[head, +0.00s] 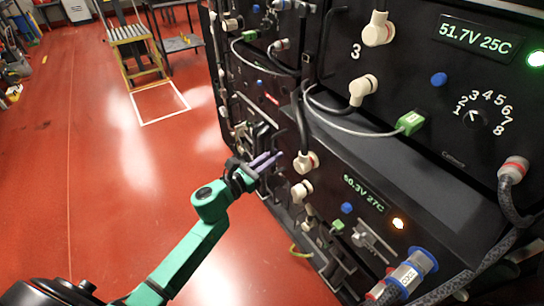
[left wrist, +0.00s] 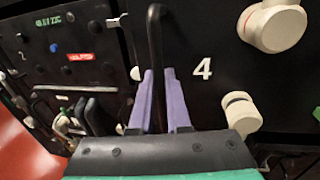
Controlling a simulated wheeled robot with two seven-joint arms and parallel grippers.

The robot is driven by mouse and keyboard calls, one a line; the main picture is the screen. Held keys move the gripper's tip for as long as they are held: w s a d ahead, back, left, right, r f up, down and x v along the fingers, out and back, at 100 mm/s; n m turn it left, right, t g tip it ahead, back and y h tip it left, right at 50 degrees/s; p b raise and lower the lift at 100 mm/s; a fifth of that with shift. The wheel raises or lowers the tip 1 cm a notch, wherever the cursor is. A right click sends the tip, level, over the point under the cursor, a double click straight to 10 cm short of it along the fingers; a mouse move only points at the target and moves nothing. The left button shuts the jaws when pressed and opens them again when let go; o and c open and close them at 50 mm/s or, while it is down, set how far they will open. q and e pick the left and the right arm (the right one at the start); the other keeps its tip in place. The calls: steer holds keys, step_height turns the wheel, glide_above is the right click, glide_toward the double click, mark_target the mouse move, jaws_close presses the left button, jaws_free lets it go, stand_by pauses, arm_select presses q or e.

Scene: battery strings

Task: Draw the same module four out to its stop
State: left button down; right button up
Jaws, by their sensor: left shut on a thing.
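Module four (left wrist: 222,98) shows in the left wrist view as a black panel with a white "4" and pale round connectors. In the head view it is the lower front module, with a green "50.3V 27C" display (head: 363,195) and a lit amber lamp (head: 398,223). A dark flat band above its face suggests it stands forward of the module above. My left gripper (head: 266,163) is at its left end, its purple fingers (left wrist: 160,82) shut around the upright black handle (left wrist: 155,45). The handle's lower part is hidden. My right gripper is not in view.
Module three (head: 420,75) is above, with pale plugs, a dial and a grey cable with a green connector (head: 409,123). A blue-collared plug (head: 411,270) and thick cables crowd the lower right. Red floor (head: 110,160) is open to the left; a yellow step stand (head: 133,45) is far back.

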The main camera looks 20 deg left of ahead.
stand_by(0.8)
arm_select(q)
steer(key=shift+a+b+v, duration=0.25)
steer(key=shift+b+v, duration=0.3)
steer(key=shift+v, duration=0.65)
steer(key=c, duration=0.9)
jaws_free()
steer(key=shift+w, duration=0.1)
steer(key=shift+a, duration=0.1)
